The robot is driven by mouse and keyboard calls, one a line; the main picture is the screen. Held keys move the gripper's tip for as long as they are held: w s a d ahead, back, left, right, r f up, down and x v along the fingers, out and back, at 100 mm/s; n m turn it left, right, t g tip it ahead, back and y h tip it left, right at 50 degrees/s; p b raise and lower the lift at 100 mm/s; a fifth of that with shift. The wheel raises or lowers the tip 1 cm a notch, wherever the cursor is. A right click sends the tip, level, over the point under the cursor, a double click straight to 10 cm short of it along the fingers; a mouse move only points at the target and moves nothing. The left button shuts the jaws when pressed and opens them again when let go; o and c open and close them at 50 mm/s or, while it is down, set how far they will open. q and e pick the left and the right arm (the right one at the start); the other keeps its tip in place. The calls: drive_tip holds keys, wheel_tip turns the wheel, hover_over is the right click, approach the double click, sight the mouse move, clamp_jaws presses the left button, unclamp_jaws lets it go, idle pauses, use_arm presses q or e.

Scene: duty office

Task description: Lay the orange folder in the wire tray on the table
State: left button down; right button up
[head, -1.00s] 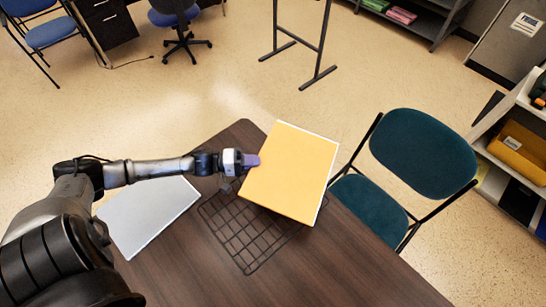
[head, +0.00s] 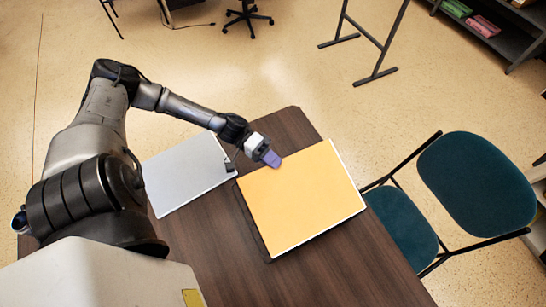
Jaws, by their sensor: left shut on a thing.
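The orange folder (head: 302,198) is flat over the table (head: 345,270), right of the grey folder. My left gripper (head: 271,158) is shut on the folder's far left edge, with its purple fingertips at that edge. The wire tray is almost wholly hidden under the folder; only a thin dark strip shows along the folder's left side. I cannot tell whether the folder rests in the tray or hangs just above it. My right gripper is not in view.
A grey folder (head: 188,172) lies on the table to the left, under my left arm. A green chair (head: 475,185) stands against the table's right side. The table's near right part is bare.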

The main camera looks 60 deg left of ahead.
use_arm(q)
drive_tip(key=shift+d+f+m+y, duration=0.3)
drive_tip(key=shift+d+f+y, duration=0.1)
drive_tip(key=shift+d+y, duration=0.15)
drive_tip(key=shift+d+f+b, duration=0.1)
drive_tip(key=shift+f+b, duration=1)
drive_tip(key=shift+f, duration=1.3)
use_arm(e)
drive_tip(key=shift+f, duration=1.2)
use_arm(q)
drive_tip(key=c, duration=1.1)
unclamp_jaws()
drive_tip(key=shift+f, duration=0.15)
